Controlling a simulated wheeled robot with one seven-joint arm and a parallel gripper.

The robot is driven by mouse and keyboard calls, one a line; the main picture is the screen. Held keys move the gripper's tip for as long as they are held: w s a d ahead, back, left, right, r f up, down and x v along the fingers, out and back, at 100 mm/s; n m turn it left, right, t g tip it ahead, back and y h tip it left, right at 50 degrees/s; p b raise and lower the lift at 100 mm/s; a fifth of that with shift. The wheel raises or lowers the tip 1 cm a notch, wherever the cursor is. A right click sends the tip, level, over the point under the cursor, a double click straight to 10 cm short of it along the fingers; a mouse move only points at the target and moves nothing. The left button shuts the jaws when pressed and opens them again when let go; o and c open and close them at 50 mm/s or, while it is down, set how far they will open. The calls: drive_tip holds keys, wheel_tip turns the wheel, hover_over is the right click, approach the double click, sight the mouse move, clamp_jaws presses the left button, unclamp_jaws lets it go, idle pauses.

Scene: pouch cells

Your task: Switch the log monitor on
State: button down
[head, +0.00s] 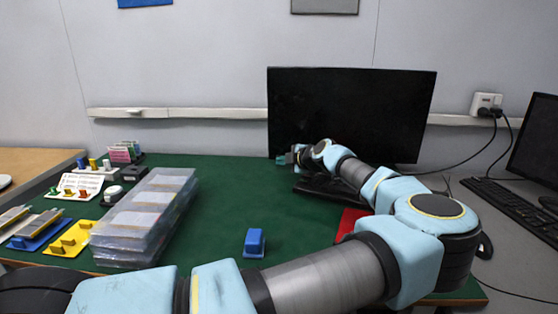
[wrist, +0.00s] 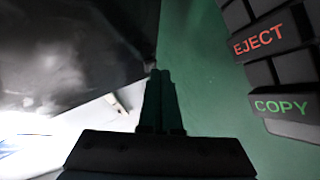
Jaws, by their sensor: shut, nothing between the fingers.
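A large black monitor (head: 350,110) stands at the back of the green table, and its screen is dark. A second dark monitor (head: 538,140) is cut off at the right edge; I see no label telling which is the log monitor. My gripper (head: 280,160) is at the lower left corner of the large monitor. In the wrist view my gripper (wrist: 160,73) is shut and empty, its tips by the corner of a dark glossy panel (wrist: 75,45), apparently that monitor. I cannot tell whether they touch. No power button is visible.
A dark device with keys marked EJECT (wrist: 258,40) and COPY (wrist: 281,106) is right of the fingers. Clear pouch stacks (head: 150,215), a yellow tray (head: 70,240) and a blue block (head: 254,243) are on the green table (head: 220,200). A keyboard (head: 510,205) is at right.

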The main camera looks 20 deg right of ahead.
drive_tip(key=shift+w+d, duration=0.1)
drive_tip(key=shift+w, duration=0.05)
idle(0.3)
drive_tip(key=shift+b, duration=0.35)
drive_tip(key=shift+s+a+b, duration=0.3)
drive_tip(key=shift+s+b, duration=0.1)
drive_tip(key=shift+s, duration=0.2)
drive_tip(key=shift+s+a, duration=0.1)
drive_tip(key=shift+s+a+b, duration=0.2)
drive_tip(key=shift+s+a, duration=0.2)
drive_tip(key=shift+s, duration=0.35)
drive_tip(key=shift+s+a+b, duration=0.25)
drive_tip(key=shift+s+a, duration=0.15)
drive_tip(key=shift+s, duration=0.3)
drive_tip(key=shift+s+a+b, duration=0.2)
drive_tip(key=shift+s+a, duration=0.2)
drive_tip(key=shift+s, duration=0.35)
